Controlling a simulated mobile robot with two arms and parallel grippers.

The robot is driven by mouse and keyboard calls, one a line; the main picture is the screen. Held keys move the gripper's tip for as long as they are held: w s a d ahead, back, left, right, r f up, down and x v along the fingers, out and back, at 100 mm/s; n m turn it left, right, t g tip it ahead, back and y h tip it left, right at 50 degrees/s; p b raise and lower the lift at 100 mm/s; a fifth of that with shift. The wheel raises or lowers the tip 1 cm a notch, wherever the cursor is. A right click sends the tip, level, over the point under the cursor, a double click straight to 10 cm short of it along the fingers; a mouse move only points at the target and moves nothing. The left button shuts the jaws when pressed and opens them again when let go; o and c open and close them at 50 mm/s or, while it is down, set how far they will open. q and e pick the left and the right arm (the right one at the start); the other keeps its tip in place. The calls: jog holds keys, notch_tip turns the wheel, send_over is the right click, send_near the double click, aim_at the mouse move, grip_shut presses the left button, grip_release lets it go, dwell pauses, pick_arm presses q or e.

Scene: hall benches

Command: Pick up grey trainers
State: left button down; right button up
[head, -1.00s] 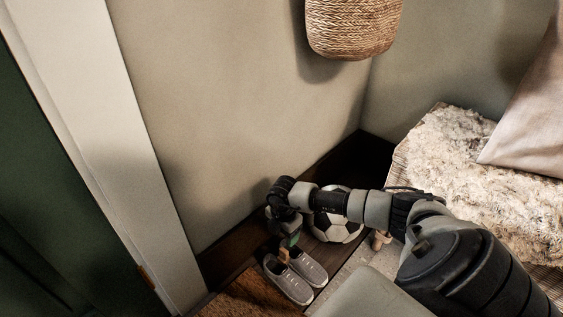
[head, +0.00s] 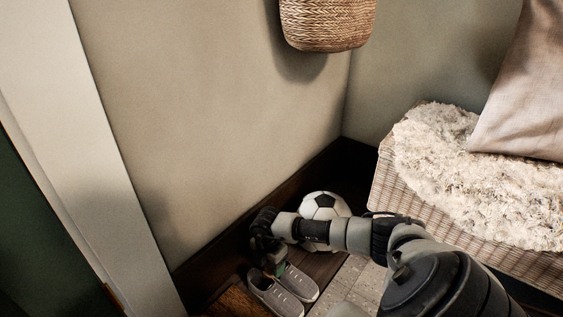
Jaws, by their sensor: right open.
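The grey trainers (head: 287,290) stand side by side on the dark floor at the bottom middle, with pale soles and laces. My right arm comes in from the lower right and bends down at the wrist. My right gripper (head: 274,271) points down at the heel end of the trainers. It is open, and its fingertips are partly hidden by the wrist and hard to make out. I cannot tell whether it touches the shoes. My left gripper is not in view.
A football (head: 324,206) lies in the corner just behind my right forearm. A wicker bench (head: 400,190) with a fluffy throw (head: 450,160) and a cushion (head: 525,95) stands at right. A woven basket (head: 327,25) hangs on the wall. A brown mat (head: 232,303) lies left of the trainers.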

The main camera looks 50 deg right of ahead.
jog(key=shift+f, duration=0.25)
grip_shut()
jog(key=shift+r, duration=0.15)
